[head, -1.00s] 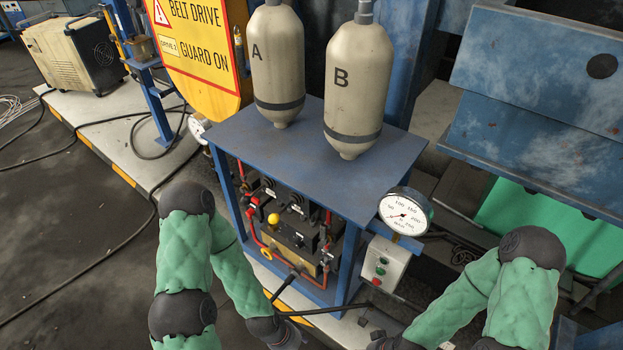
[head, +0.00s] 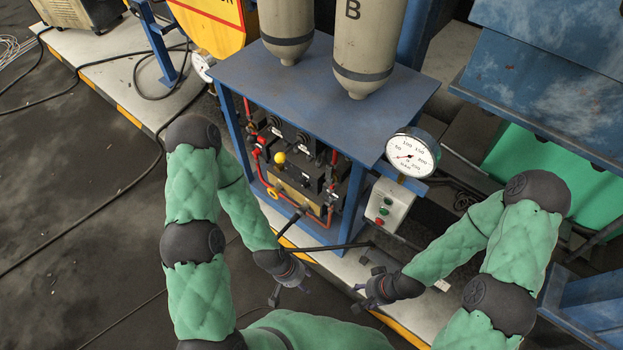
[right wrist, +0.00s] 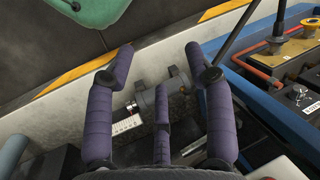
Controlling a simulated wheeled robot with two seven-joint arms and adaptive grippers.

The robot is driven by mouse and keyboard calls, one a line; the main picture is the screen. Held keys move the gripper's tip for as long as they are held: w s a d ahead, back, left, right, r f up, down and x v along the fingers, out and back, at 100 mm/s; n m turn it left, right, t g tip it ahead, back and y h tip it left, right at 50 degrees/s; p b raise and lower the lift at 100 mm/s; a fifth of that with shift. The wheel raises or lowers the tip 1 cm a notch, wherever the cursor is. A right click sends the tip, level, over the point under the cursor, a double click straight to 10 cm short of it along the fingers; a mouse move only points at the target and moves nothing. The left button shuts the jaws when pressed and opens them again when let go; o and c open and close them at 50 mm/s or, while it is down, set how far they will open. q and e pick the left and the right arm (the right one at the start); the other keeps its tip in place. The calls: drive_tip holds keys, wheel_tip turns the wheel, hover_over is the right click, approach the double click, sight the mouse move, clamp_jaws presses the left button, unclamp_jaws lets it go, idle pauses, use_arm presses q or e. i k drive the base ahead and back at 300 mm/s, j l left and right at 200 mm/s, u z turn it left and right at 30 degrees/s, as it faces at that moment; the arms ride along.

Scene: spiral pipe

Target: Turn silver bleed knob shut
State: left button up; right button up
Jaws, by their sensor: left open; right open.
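The valve block (head: 290,190) sits inside the blue stand, with a yellow ball knob (head: 279,158), a red knob (head: 260,142) and a black lever (head: 290,222). I cannot make out a silver bleed knob for certain in either view. My left gripper (head: 290,292) is open and empty, low in front of the stand. My right gripper (head: 362,288) is open and empty, to its right and apart from the valve block. In the right wrist view its purple fingers (right wrist: 160,52) are spread over the pale platform, with part of the valve block (right wrist: 300,95) at the right edge.
A pressure gauge (head: 412,156) and a grey button box (head: 388,204) stand at the stand's right corner. A grey fitting (right wrist: 172,85) lies beneath the right fingers. Dark floor (head: 80,230) is open at the left.

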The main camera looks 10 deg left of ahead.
sight(330, 201)
drive_tip(key=j+z, duration=0.25)
drive_tip(key=j, duration=0.55)
drive_tip(key=j+z, duration=0.3)
drive_tip(key=j, duration=0.55)
drive_tip(key=j+z, duration=0.25)
drive_tip(key=j, duration=0.6)
